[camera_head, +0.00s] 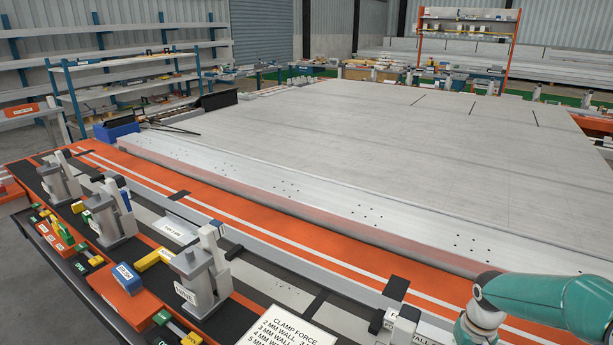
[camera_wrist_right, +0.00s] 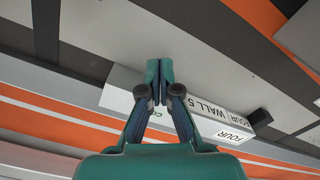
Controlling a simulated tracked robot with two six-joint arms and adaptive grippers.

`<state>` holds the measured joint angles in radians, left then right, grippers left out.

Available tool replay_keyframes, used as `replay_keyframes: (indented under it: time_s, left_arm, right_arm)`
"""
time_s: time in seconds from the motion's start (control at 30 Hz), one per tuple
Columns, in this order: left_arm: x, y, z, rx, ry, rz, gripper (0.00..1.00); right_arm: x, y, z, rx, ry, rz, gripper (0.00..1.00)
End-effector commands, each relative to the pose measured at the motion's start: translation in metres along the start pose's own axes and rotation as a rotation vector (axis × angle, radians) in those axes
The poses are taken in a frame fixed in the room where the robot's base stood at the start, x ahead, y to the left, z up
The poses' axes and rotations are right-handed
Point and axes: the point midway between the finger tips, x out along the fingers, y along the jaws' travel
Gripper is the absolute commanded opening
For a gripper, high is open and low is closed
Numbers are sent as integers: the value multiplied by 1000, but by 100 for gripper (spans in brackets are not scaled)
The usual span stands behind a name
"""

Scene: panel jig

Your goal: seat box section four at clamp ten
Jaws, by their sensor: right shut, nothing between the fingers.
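Box section four (camera_wrist_right: 205,118) shows in the right wrist view as a pale grey bar lying across the bench, with labels reading FOUR and WALL 5. Its end (camera_head: 404,328) shows at the bottom of the head view, partly beside my right arm. My right gripper (camera_wrist_right: 165,68) is shut and empty; its teal fingers cross in front of the section's left part. I cannot tell from this whether they touch it. A clamp labelled NINE (camera_head: 200,278) stands at the lower left in the head view. No clamp labelled ten is readable. My left gripper is not in view.
More grey clamps (camera_head: 108,215) stand along the bench to the left. A card headed CLAMP FORCE (camera_head: 285,322), a blue block (camera_head: 127,279) and yellow pieces (camera_head: 153,259) lie near clamp nine. A long perforated metal beam (camera_head: 300,195) and a wide flat panel (camera_head: 400,135) lie behind the orange strip.

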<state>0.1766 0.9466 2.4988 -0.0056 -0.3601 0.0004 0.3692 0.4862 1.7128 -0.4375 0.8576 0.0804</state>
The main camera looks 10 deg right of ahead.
Motion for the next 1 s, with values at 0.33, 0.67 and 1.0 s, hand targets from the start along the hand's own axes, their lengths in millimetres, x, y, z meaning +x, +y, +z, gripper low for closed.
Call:
replay_keyframes:
  time_s: [0.33,0.67,1.0]
  left_arm:
    - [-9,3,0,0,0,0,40]
    - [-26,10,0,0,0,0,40]
    - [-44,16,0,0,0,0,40]
  right_arm:
    - [-14,-1,1,0,-1,-1,0]
    - [-41,-1,2,1,-2,-1,0]
    - [-68,-1,1,1,-1,-1,0]
